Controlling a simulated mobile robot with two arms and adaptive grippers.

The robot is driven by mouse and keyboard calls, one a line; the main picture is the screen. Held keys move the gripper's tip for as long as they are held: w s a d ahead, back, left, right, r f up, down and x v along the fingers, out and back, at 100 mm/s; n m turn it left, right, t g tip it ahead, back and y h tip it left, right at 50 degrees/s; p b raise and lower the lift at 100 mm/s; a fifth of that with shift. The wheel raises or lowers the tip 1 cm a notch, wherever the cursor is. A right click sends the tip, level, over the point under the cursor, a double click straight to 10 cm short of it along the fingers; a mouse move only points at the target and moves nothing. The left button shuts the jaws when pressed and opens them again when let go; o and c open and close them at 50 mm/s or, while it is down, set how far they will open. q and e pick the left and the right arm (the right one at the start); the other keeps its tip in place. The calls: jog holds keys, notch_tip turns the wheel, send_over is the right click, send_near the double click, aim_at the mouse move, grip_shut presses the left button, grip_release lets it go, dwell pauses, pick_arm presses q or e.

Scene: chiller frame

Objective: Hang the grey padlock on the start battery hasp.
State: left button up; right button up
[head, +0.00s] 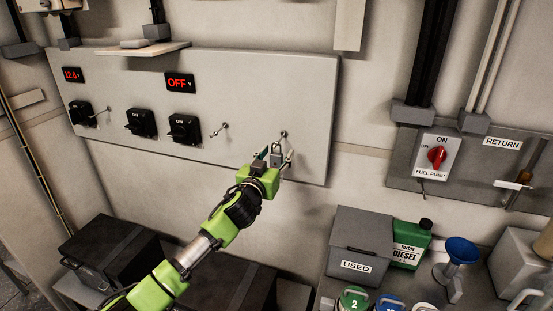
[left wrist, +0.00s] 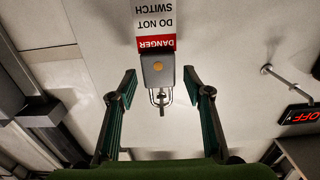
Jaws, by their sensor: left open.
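The grey padlock (head: 277,158) is at the right part of the grey wall panel. In the left wrist view the padlock (left wrist: 160,71) shows a brass disc, and its shackle appears to be around a metal peg (left wrist: 162,104). A red and white danger tag (left wrist: 155,25) shows beside the padlock's body. My left gripper (head: 270,163) is open, with its fingers on either side of the padlock and gaps between. Other pegs stick out of the panel at the middle (head: 219,131) and left (head: 101,115). No label names the start battery hasp legibly. My right gripper is not in view.
The panel (head: 240,80) carries several black switches (head: 185,128) and a red OFF display (head: 180,83). A fuel pump switch (head: 437,157), a grey USED box (head: 360,240) and a green diesel can (head: 410,246) are at the right. Black boxes (head: 110,255) stand below.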

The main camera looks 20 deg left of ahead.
pick_arm(q)
jog(key=shift+w, duration=0.1)
grip_shut()
jog(key=shift+r, duration=0.1)
jog(key=shift+r+b, duration=0.3)
jog(key=shift+r, duration=0.35)
jog(key=s+b, duration=0.4)
jog(key=s, duration=1.4)
jog(key=shift+a, duration=0.3)
